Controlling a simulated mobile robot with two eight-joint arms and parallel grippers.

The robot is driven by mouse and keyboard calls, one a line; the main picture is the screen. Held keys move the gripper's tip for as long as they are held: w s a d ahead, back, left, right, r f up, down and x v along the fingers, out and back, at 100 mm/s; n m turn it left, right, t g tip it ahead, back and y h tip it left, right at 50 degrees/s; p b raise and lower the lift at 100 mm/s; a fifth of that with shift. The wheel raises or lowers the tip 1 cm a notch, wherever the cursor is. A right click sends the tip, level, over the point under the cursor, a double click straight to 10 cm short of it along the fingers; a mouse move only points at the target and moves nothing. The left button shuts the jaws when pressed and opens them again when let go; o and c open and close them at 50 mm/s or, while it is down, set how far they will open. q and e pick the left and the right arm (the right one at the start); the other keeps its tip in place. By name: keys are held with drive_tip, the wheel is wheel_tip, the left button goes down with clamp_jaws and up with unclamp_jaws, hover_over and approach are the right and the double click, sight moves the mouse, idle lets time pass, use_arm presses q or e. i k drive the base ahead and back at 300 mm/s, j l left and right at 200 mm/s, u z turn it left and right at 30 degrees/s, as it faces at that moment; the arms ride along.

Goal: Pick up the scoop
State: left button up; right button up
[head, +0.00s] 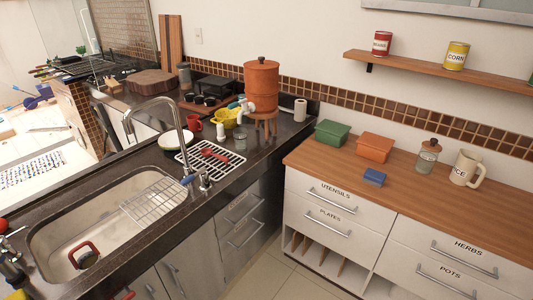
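A small red utensil (209,152), which looks like the scoop, lies on the white wire drying rack (187,158) on the dark counter, just right of the faucet. It is small, so its exact shape is hard to tell. Another red bit shows at the rack's right part.
The tall faucet (181,122) and the sink (50,235) are left of the rack. A terracotta water filter (261,85), a yellow colander (224,118), a red mug (194,123) and a glass (240,135) stand close behind it. Floor (265,278) shows between the counters.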

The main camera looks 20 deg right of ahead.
sight(207, 152)
drive_tip(key=z, duration=0.15)
drive_tip(key=u, duration=2.1)
drive_tip(key=i+l+z, duration=0.1)
drive_tip(key=l+z, duration=0.15)
drive_tip(key=l, duration=0.15)
drive_tip(key=i+l+z, duration=0.2)
drive_tip(key=l, duration=0.25)
drive_tip(key=i+l+z, duration=0.1)
drive_tip(key=l+z, duration=0.15)
drive_tip(key=l, duration=0.15)
drive_tip(key=i+l+z, duration=0.25)
drive_tip(key=k+l, duration=0.05)
drive_tip(key=l, duration=0.05)
